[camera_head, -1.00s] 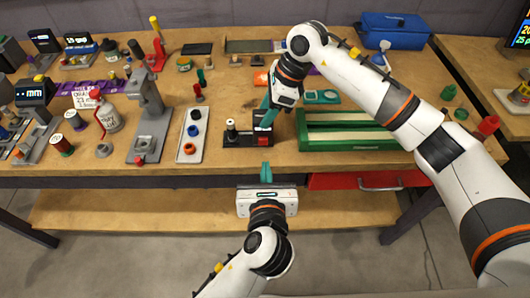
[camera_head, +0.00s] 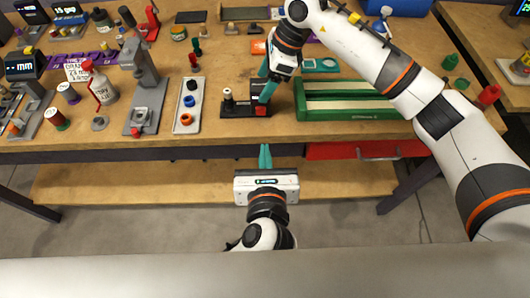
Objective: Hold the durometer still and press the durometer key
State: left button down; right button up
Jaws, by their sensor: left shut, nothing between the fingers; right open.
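The durometer appears to be the small black device (camera_head: 236,110) near the table's front edge, with a pale, dark-topped post at its left, a dark upright block at its right and a red key (camera_head: 261,111) at its front right. My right gripper (camera_head: 266,80) reaches down from above. Its teal fingers are open around the dark block; I cannot tell whether they touch it. My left gripper (camera_head: 265,155) is shut and empty, pointing at the table just in front of its front edge, below the red key and apart from it.
A green tray (camera_head: 300,112) stands close to the right of the device. A pale tray with rings (camera_head: 177,127) and a grey press stand (camera_head: 134,128) stand to its left. The table's front edge (camera_head: 215,142) and a red drawer (camera_head: 340,151) lie near my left gripper.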

jog(key=shift+r, duration=0.1)
jog(key=v, duration=1.1)
jog(key=shift+d+r, duration=0.25)
jog(key=shift+r, duration=0.1)
